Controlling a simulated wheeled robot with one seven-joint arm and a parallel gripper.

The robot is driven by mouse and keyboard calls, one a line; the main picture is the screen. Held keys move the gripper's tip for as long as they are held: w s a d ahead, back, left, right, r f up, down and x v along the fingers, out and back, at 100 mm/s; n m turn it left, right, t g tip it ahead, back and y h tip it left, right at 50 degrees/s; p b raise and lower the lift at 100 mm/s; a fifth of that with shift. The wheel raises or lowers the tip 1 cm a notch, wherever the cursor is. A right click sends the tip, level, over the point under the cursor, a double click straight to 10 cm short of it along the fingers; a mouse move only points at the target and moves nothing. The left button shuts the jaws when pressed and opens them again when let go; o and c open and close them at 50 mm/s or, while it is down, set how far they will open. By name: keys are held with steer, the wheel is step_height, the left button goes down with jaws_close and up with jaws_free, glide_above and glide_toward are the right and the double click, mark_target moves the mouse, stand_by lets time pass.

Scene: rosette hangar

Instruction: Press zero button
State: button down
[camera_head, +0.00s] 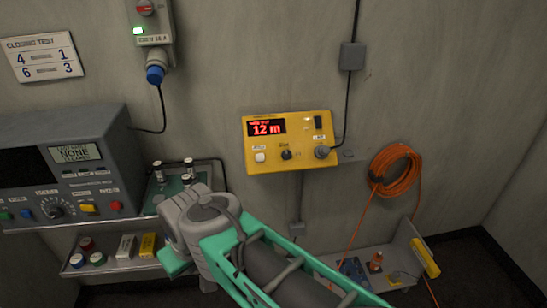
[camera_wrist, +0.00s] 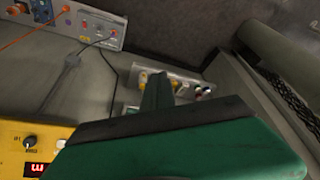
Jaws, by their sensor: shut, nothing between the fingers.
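A yellow box (camera_head: 290,165) with a red display reading "12 m" is fixed to the wall. The small labels are too blurred to tell which control is zero. My green gripper (camera_wrist: 157,90) is shut and empty, apart from the box. In the head view its fingertips are hidden.
A grey console (camera_head: 70,150) with coloured buttons and a shelf (camera_head: 105,266) with small items stand left. An orange cable coil (camera_head: 395,170) hangs right of the box. A grey tray (camera_head: 400,262) sits low at right. The wall around the box is mostly bare.

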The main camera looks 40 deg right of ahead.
mark_target(263, 158)
steer(key=shift+w, duration=0.1)
steer(key=w+d+m+t+y+b, duration=0.15)
steer(key=w+d+t+b, duration=0.4)
steer(key=w+d, duration=0.95)
steer(key=s+d+r+m+t+h, duration=0.1)
steer(key=d+t, duration=0.3)
steer(key=d, duration=0.5)
steer(key=s+d+r+m+t+h, duration=0.1)
steer(key=d+r+m+t+h, duration=0.2)
steer(key=d, duration=0.6)
steer(key=shift+s+d+r+t, duration=0.25)
steer(key=shift+s+r+t, duration=0.1)
steer(key=shift+r, duration=0.35)
steer(key=shift+w+m+h, duration=0.1)
steer(key=shift+m+h, duration=0.15)
steer(key=w+d+f+b, duration=0.1)
steer(key=f, duration=0.1)
steer(key=w+d+f+b, duration=0.1)
steer(key=w, duration=0.1)
steer(key=w+d+f, duration=0.1)
steer(key=f, duration=0.1)
steer(key=shift+w+d+f+b, duration=0.1)
steer(key=shift+w+f+b, duration=0.25)
steer(key=shift+b, duration=0.05)
steer(key=shift+w+d+f, duration=0.1)
steer(key=shift+w+d, duration=0.1)
steer(key=shift+w, duration=0.15)
